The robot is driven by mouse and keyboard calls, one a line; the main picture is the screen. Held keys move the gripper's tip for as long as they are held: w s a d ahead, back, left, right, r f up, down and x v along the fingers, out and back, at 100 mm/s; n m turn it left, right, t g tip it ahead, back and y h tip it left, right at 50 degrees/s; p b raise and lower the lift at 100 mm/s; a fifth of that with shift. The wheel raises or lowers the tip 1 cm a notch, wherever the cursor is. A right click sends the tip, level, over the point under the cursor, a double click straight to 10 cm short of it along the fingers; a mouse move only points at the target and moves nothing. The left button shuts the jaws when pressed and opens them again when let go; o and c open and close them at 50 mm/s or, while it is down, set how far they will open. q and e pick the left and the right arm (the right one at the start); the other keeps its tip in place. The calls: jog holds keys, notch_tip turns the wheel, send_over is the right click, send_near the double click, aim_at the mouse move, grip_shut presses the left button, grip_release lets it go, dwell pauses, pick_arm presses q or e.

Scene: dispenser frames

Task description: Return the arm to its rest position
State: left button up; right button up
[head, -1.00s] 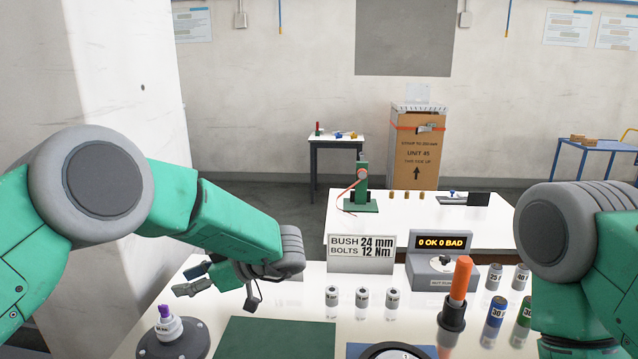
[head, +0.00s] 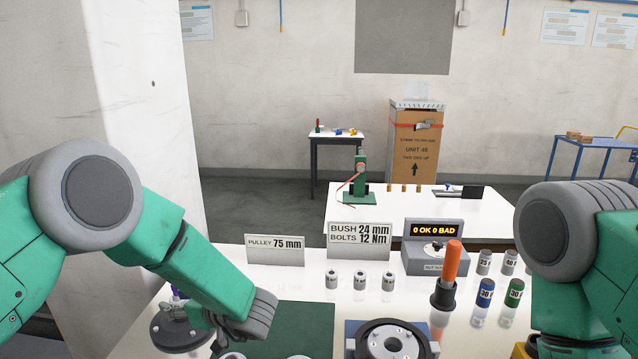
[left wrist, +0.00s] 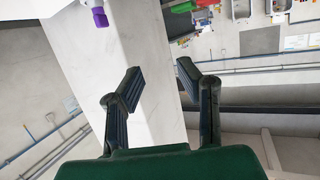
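My left arm (head: 195,265) comes in from the left, bent down over the near left of the work table. Its grey wrist (head: 250,318) is above the dark green mat (head: 310,325). My left gripper (left wrist: 160,79) shows in the left wrist view with its two dark fingers well apart and nothing between them. In the head view its fingers are mostly hidden behind the wrist. My right arm (head: 600,270) is at the right edge; its gripper is out of frame.
A purple-tipped post on a round dark base (head: 178,335) stands close to the left wrist. A ring fixture (head: 393,343), an orange-handled tool (head: 447,275), labelled cylinders (head: 485,295), a counter box (head: 433,250) and sign cards (head: 275,250) occupy the table.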

pick_arm(q)
jog(key=s+a+f+m+t+h, duration=0.2)
jog(key=s+f+m+h, duration=0.7)
jog(key=s+f, duration=0.65)
jog(key=s+d+f+m+g+h, duration=0.15)
jog(key=s+g, duration=0.25)
jog(key=s, duration=0.9)
jog(key=s+f+m+g+h, duration=0.2)
jog(key=s+f+g+h, duration=0.15)
jog(key=s, duration=1.05)
notch_tip(320, 180, down, 16)
jog(key=w+d+b, duration=0.1)
jog(key=w+b, duration=0.1)
jog(key=b, duration=1.5)
jog(key=shift+w+d+r+m+y, duration=0.15)
jog(key=shift+d+m+y, duration=0.15)
jog(key=shift+m, duration=0.15)
